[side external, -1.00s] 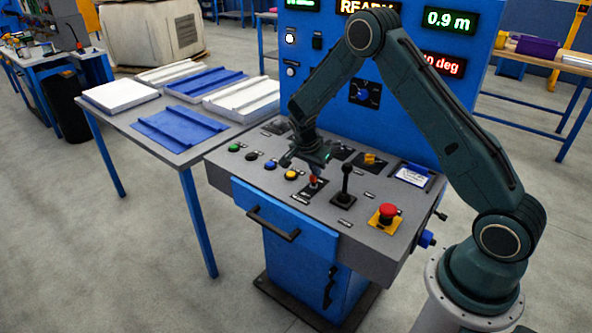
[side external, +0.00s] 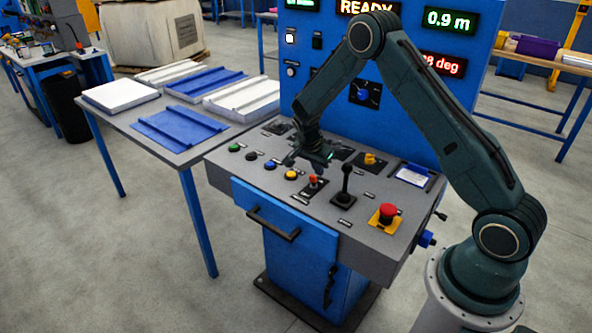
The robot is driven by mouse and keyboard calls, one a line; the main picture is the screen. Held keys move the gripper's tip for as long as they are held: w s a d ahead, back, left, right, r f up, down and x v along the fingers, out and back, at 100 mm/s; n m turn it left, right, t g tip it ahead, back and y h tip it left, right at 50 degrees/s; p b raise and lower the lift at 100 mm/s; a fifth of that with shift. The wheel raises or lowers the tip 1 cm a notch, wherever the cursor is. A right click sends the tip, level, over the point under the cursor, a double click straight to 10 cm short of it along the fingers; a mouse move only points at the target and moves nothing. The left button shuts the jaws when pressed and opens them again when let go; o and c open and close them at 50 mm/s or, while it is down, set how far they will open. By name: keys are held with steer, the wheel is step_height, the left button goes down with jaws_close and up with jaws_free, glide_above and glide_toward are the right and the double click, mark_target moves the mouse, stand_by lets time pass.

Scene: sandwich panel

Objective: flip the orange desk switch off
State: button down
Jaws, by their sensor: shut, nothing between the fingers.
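The orange desk switch (side external: 313,180) is a small orange-red lever on a dark plate, on the sloping grey desk of the blue control console. It stands between the yellow button and the black joystick. Its exact tilt is too small to tell. My gripper (side external: 308,161) is shut and empty, just above and behind the switch in the picture. A small gap seems to show between them, but I cannot tell the depth surely.
A black joystick (side external: 344,187) stands close to the right of the switch. A red mushroom button (side external: 388,213) sits farther right. A yellow button (side external: 291,174) and others lie left. A yellow knob (side external: 370,159) is behind. A side table (side external: 112,120) holds panels.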

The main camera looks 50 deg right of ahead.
mark_target(325, 178)
steer(key=shift+d, duration=0.15)
steer(key=shift+d+r, duration=0.1)
steer(key=shift+d, duration=0.4)
steer(key=d, duration=0.2)
steer(key=shift+d+r, duration=0.35)
steer(key=shift+d, duration=0.05)
steer(key=a+v, duration=0.2)
steer(key=v, duration=0.8)
steer(key=shift+f, duration=0.4)
steer(key=shift+r, duration=0.1)
